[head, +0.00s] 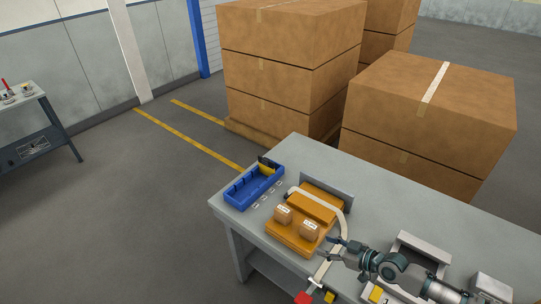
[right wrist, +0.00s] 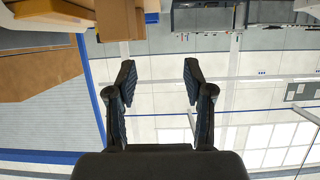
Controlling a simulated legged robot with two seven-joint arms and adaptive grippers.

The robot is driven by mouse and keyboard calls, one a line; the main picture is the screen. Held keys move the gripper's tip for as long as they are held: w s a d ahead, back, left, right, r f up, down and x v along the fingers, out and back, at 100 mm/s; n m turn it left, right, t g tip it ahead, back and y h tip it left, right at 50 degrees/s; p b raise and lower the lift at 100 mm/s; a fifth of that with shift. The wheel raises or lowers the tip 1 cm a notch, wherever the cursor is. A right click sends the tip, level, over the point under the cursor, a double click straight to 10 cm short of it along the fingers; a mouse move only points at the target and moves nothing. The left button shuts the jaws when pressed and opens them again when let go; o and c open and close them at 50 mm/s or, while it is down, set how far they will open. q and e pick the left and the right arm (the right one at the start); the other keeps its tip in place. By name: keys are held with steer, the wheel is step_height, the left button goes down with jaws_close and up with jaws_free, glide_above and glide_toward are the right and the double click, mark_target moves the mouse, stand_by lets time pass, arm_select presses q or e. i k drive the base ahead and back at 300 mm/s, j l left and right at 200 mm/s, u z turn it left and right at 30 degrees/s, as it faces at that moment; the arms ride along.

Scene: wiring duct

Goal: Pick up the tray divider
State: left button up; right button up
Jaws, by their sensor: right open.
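A blue tray (head: 238,202) with inner partitions stands at the far left end of the grey table. A small yellow piece with a dark top (head: 266,167) is at the tray's back end; I cannot tell whether it is the tray divider. My right gripper (head: 328,248) is beside the front right of an orange board, well to the right of the blue tray. It is open, and the right wrist view shows nothing between its two dark fingers (right wrist: 158,85). My left gripper is not in view.
A grey open-topped holder (head: 422,243) is behind my right arm. The grey table (head: 385,192) is clear at the back; large cartons (head: 290,70) stand beyond it.

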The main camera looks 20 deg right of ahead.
mark_target(266, 167)
steer(key=i+l, duration=0.15)
steer(key=i, duration=0.3)
steer(key=i+l, duration=0.15)
steer(key=i, duration=0.25)
steer(key=i+l, duration=0.2)
steer(key=i, duration=0.25)
